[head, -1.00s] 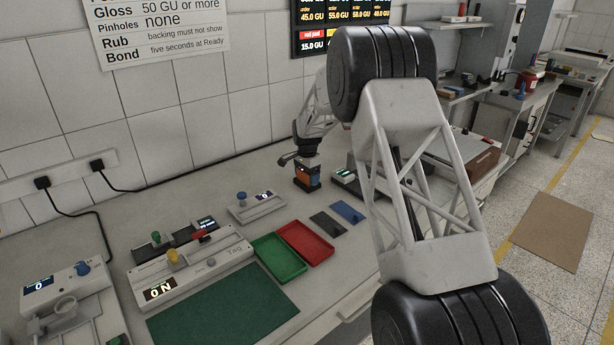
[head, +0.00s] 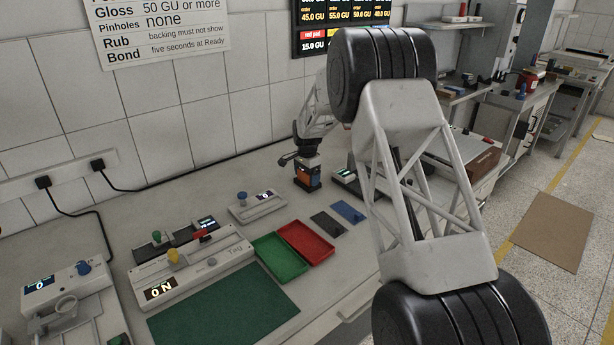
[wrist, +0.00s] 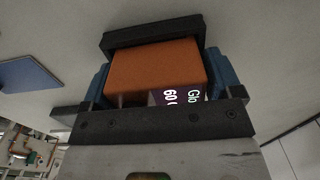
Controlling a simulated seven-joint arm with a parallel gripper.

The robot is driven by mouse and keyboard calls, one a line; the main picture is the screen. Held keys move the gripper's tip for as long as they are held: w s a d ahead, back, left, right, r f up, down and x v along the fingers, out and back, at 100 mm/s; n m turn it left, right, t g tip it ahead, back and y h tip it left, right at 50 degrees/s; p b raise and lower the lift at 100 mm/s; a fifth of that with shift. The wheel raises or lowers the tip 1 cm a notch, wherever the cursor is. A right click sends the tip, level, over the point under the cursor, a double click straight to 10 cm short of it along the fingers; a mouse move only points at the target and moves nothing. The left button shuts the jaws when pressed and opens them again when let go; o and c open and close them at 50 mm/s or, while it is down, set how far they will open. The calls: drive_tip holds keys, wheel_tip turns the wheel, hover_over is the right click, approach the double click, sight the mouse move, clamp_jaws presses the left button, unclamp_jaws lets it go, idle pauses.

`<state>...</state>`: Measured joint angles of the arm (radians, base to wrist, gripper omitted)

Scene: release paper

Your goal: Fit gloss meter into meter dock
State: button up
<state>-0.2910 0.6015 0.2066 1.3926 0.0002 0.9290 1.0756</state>
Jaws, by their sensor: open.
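The gloss meter (head: 308,176) is an orange block that appears upright on the bench near the wall, just below my gripper (head: 307,163). In the wrist view the orange body (wrist: 155,68) fills the middle, with a purple label face reading "Glo" and "60". Blue pads stand at its left and right sides, and my gripper (wrist: 158,95) is open around it. A black piece (wrist: 150,33) lies at the far end of the meter; I cannot tell whether it is the meter's base or the meter dock. No other dock is clearly identifiable.
A device with a lit display (head: 343,176) stands close right of the meter, partly behind my arm. A blue plate (head: 347,211) and dark plate (head: 327,224) lie in front. Red (head: 306,243) and green trays (head: 279,258) and a knobbed device (head: 257,205) stand left.

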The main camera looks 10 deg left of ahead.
drive_tip(key=shift+s+d+f, duration=0.15)
drive_tip(key=shift+s+f, duration=0.05)
drive_tip(key=shift+f, duration=0.3)
drive_tip(key=shift+s+d+f, duration=0.1)
drive_tip(key=shift+s+f, duration=0.05)
drive_tip(key=shift+f, duration=0.3)
drive_tip(key=r, duration=1.4)
drive_tip(key=shift+w+a+r, duration=0.1)
drive_tip(key=shift+w+a, duration=0.05)
drive_tip(key=shift+w, duration=0.05)
